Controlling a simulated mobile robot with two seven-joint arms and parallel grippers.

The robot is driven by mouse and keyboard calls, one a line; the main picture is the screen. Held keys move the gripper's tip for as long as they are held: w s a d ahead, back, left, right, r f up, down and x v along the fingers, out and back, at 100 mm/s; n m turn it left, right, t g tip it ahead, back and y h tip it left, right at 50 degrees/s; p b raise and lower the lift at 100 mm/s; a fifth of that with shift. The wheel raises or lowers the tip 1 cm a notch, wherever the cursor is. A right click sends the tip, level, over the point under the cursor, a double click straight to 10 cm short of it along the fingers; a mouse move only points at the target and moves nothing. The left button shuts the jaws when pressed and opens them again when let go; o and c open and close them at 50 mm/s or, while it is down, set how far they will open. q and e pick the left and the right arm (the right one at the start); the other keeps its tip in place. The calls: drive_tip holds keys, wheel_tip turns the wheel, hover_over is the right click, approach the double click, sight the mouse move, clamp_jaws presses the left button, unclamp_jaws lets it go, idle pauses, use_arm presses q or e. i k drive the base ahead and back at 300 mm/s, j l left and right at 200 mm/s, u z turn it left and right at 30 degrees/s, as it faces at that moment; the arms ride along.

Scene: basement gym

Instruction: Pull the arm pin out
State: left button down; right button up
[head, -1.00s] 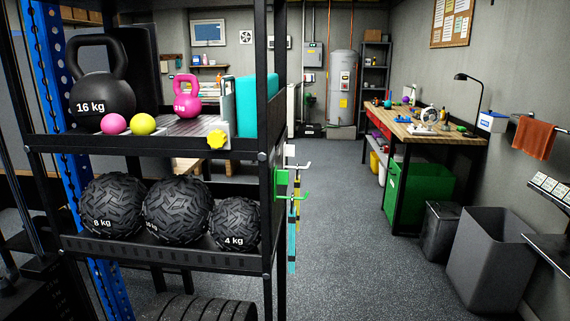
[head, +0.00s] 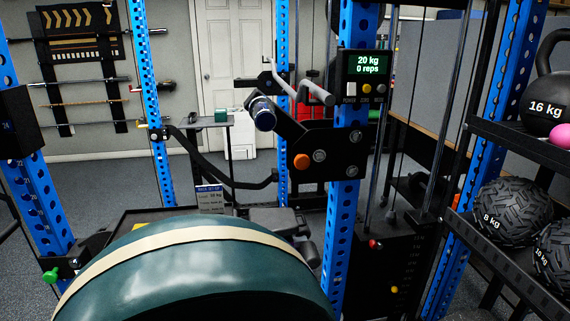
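A black bracket plate (head: 335,150) is fixed on a blue perforated rack upright in the head view, with a black arm and grey handles reaching up and left from it. An orange round knob (head: 302,161) sits on the plate's lower left and looks like the head of the arm pin; its shaft is hidden. Two grey bolt heads show to its right. Neither of my grippers is in view.
A large dark green rounded object with a cream band (head: 190,270) fills the near foreground. A display (head: 367,77) reads 20 kg, 0 reps. A weight stack (head: 385,265) with red and yellow knobs stands below. A shelf (head: 525,262) with balls is at right.

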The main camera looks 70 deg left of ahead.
sight(302, 162)
drive_tip(key=u, duration=2.1)
